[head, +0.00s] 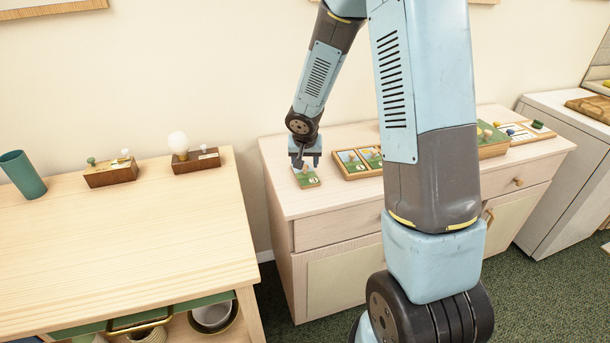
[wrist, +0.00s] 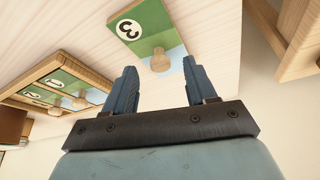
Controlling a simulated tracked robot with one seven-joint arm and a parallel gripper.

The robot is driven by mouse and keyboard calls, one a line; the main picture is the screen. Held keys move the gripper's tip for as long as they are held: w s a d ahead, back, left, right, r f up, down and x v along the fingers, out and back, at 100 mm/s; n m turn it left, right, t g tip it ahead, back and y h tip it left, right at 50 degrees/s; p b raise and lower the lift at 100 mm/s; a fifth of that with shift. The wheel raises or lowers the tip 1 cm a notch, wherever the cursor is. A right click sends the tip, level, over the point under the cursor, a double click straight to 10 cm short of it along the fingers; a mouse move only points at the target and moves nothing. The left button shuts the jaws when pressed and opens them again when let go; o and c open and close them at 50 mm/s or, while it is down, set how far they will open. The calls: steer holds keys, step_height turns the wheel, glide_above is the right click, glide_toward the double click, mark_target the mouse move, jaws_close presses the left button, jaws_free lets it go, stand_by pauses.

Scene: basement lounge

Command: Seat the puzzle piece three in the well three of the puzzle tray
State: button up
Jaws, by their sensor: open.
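The puzzle piece three (head: 307,179) is a flat green and light-blue tile on the pale cabinet top, left of the puzzle tray (head: 351,177). The wrist view shows the tile (wrist: 138,22) with a white number disc and a round wooden knob. My gripper (head: 304,160) is over the tile, pointing down. In the wrist view my gripper (wrist: 159,66) is open, and the knob appears between its fingertips; how deep it sits there is unclear. The wooden-framed tray (wrist: 88,72) shows green numbered panels and knobs at left; which well is three is hard to tell.
A separate table (head: 130,235) at left holds a teal cup (head: 21,174) and two small wooden blocks with knobs. Bare cabinet top lies around the tile.

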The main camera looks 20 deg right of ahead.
steer(key=shift+x, duration=1.05)
jaws_close()
